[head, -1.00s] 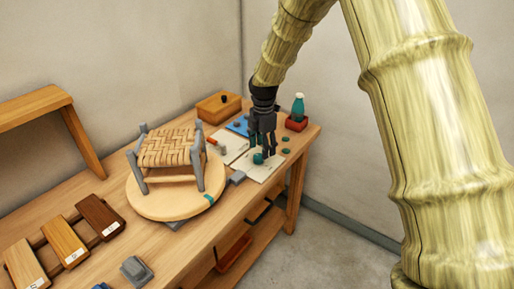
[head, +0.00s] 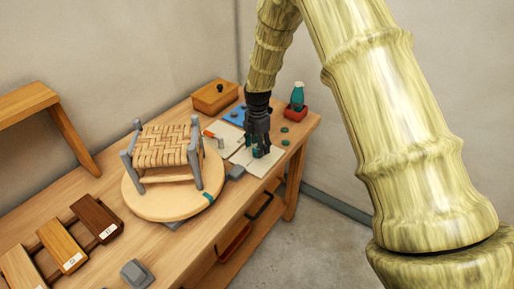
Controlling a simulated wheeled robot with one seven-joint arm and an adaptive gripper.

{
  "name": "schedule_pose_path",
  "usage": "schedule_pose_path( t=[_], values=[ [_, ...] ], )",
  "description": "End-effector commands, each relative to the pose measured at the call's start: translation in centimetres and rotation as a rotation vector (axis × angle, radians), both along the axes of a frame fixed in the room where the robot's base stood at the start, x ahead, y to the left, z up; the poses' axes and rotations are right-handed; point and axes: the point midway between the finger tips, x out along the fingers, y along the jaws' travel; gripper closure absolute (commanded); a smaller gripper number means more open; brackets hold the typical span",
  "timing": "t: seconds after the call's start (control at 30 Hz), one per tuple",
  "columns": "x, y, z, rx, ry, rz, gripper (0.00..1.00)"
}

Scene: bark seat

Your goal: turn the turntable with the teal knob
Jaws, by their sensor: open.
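The turntable (head: 160,207) is a round pale wooden disc on the bench, with a teal mark (head: 207,196) on its rim. A small grey stool with a woven bark seat (head: 163,148) stands on it. My gripper (head: 257,152) is black and points down over a white sheet, to the right of the turntable. Its fingers are open around or right beside a small teal knob (head: 255,151), which they mostly hide. I cannot tell whether they touch it.
A wooden box (head: 215,98), a blue tray (head: 235,116) and a teal bottle (head: 297,95) in a red holder stand at the back. A grey block (head: 236,172) lies between turntable and sheet. Wood samples (head: 62,247) lie front left. The bench edge is close on the right.

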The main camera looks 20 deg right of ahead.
Motion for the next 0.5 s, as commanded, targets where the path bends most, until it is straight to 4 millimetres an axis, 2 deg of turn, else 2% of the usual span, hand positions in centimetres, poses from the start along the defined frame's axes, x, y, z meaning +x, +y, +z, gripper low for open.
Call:
schedule_pose_path(
  t=[0.23, 0.5],
  values=[
    [0.0, 0.1, -1.9, 0.001, 0.001, 0.001, 0.45],
    [0.0, 0.2, -2.4, 0.0, -0.001, 0.002, 0.45]
  ],
)
